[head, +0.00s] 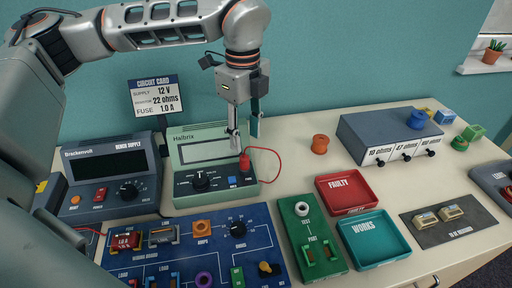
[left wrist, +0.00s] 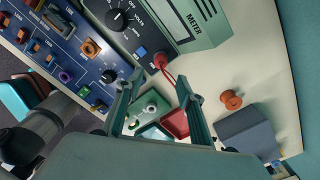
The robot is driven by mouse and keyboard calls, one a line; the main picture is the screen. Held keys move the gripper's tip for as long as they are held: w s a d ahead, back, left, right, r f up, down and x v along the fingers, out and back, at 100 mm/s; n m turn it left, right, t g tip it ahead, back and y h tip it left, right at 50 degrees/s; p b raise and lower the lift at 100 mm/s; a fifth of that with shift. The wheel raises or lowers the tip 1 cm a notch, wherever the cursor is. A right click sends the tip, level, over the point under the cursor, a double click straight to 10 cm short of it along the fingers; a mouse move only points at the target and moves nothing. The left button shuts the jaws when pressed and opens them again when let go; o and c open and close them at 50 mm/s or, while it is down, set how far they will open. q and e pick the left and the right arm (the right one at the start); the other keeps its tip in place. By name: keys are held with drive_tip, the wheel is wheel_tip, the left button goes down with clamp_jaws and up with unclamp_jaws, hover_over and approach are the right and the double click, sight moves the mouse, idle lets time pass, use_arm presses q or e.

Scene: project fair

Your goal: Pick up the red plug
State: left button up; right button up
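The red plug (head: 245,161) stands at the front right corner of the green Halbrix meter (head: 212,150), with a thin red lead looping off to its right. It also shows in the left wrist view (left wrist: 160,62), beyond the fingertips. My left gripper (head: 244,134) is open and empty, pointing down above the plug. In the left wrist view its two fingers (left wrist: 159,90) stand wide apart, with the plug in line with the gap between them. The fingers are not seen touching the plug. My right gripper is in neither view.
The blue circuit board (head: 190,250) lies in front of the meter. The bench supply (head: 113,170) stands to the left. A red tray (head: 347,210), a teal tray (head: 408,255) and a grey resistor box (head: 385,128) are to the right. An orange spool (head: 320,144) stands on open tabletop.

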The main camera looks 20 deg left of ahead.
sight(244, 155)
use_arm(q)
drive_tip(key=shift+w+f, duration=0.1)
drive_tip(key=shift+f, duration=0.05)
drive_tip(key=shift+s+f, duration=0.25)
drive_tip(key=shift+f, duration=0.95)
drive_tip(key=f, duration=0.2)
drive_tip(key=f+p, duration=0.1)
drive_tip(key=f, duration=0.1)
drive_tip(key=shift+w+a+f, duration=0.1)
drive_tip(key=shift+w+a, duration=0.05)
drive_tip(key=shift+a, duration=0.2)
drive_tip(key=shift+f, duration=0.4)
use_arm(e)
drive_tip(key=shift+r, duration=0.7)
use_arm(q)
clamp_jaws()
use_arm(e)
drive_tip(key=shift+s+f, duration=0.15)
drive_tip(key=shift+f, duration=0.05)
